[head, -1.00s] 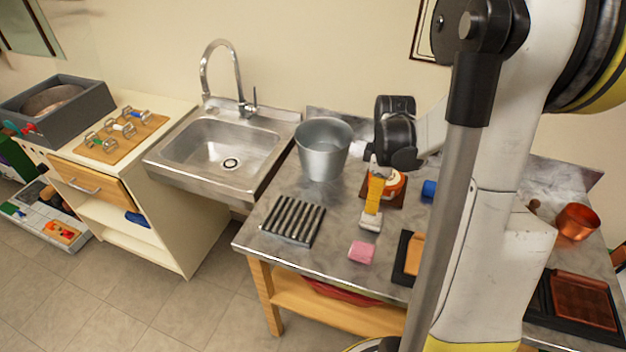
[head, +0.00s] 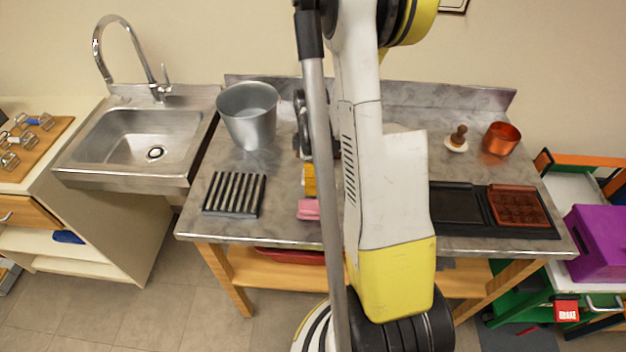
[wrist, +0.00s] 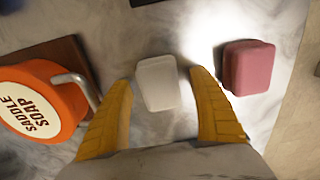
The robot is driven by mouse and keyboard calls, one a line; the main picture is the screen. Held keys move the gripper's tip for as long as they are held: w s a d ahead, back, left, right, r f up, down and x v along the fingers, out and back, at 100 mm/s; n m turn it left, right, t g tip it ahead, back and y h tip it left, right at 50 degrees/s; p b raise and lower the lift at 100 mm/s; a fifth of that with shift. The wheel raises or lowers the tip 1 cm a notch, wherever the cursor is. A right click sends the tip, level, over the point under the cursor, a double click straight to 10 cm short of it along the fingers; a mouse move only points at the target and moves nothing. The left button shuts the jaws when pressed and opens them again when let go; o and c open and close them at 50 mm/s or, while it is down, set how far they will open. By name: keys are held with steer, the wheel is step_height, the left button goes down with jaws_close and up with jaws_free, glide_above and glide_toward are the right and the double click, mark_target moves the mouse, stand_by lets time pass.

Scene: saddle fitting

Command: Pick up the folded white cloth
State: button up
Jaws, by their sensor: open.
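The folded white cloth (wrist: 158,84) lies on the grey metal worktop in the wrist view. It is a small pale block with rounded corners. My gripper (wrist: 161,80) is open, with one yellow finger on each side of the cloth and visible gaps to both. I cannot tell how far above the worktop the fingertips are. In the head view, a yellow finger of my gripper (head: 310,180) shows beside my arm, which hides the cloth there.
A pink block (wrist: 248,67) lies right of the cloth, and an orange saddle soap tin (wrist: 42,100) is at left on a brown board. A ribbed dark rack (head: 235,194) and metal bucket (head: 249,115) stand left on the worktop (head: 275,225); a copper pot (head: 501,139) is right.

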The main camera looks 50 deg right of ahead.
steer(key=shift+r, duration=0.1)
steer(key=c, duration=1.2)
steer(key=shift+c, duration=0.2)
step_height(320, 180, up, 5)
steer(key=shift+f+p, duration=0.2)
steer(key=shift+p, duration=0.9)
steer(key=shift+c, duration=0.2)
steer(key=s+d+r+p, duration=0.2)
steer(key=s+d+r, duration=0.3)
steer(key=d, duration=0.5)
steer(key=shift+d+r+p, duration=0.25)
steer(key=shift+r+p, duration=0.1)
steer(key=shift+r, duration=0.35)
